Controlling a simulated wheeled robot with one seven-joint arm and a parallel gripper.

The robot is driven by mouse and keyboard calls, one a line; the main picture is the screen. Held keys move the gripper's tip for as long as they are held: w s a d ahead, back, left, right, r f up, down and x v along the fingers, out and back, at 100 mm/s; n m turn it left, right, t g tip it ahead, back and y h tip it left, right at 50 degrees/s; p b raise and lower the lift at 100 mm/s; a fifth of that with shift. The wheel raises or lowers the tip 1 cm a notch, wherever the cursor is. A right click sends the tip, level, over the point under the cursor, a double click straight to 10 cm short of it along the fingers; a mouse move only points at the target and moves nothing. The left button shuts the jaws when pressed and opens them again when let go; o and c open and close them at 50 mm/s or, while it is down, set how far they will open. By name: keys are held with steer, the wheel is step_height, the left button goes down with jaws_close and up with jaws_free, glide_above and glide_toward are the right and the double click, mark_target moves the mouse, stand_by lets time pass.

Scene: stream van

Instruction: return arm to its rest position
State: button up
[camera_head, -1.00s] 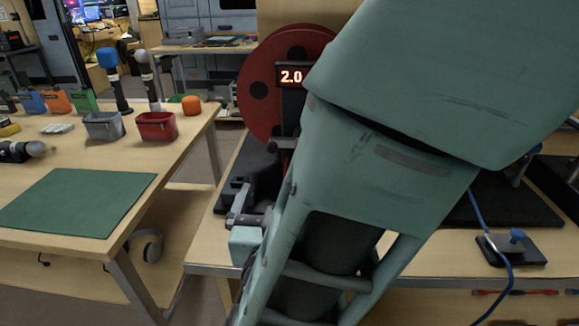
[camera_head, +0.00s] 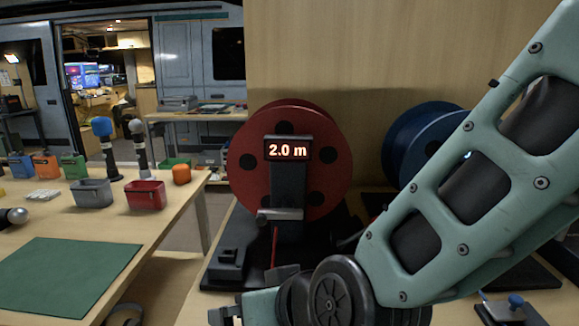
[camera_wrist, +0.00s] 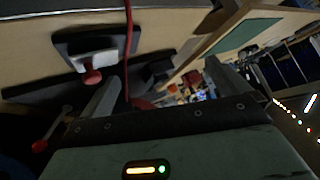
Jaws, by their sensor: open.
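My arm (camera_head: 470,190), pale green with dark inserts, crosses the right side of the head view and bends at a dark round joint (camera_head: 340,292) low in the middle. My gripper (camera_wrist: 165,88) shows in the wrist view with its two fingers spread apart and nothing held between them. In the head view its fingers cannot be made out. A red cable (camera_wrist: 128,45) runs down behind the gap between the fingers; I cannot tell whether it touches them.
A red reel (camera_head: 255,185) with a display (camera_head: 288,151) reading "2.0 m" stands on the bench. A blue reel (camera_head: 405,135) is partly behind my arm. The left table holds a green mat (camera_head: 65,275), a grey bin (camera_head: 92,193), a red bin (camera_head: 145,195) and microphones. A floor gap separates table and bench.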

steer(key=s+d+f+n+g+h, duration=0.1)
steer(key=s+d+n+g+h, duration=0.15)
steer(key=s+d, duration=0.45)
steer(key=s+d+n+g+h, duration=0.1)
steer(key=s+d+g+h, duration=0.25)
steer(key=d, duration=0.75)
step_height(320, 180, up, 13)
steer(key=g+p, duration=0.1)
steer(key=p, duration=1.2)
steer(key=shift+s+d+r, duration=0.15)
steer(key=shift+s+d, duration=0.05)
steer(key=shift+s, duration=0.05)
steer(key=shift+m, duration=0.25)
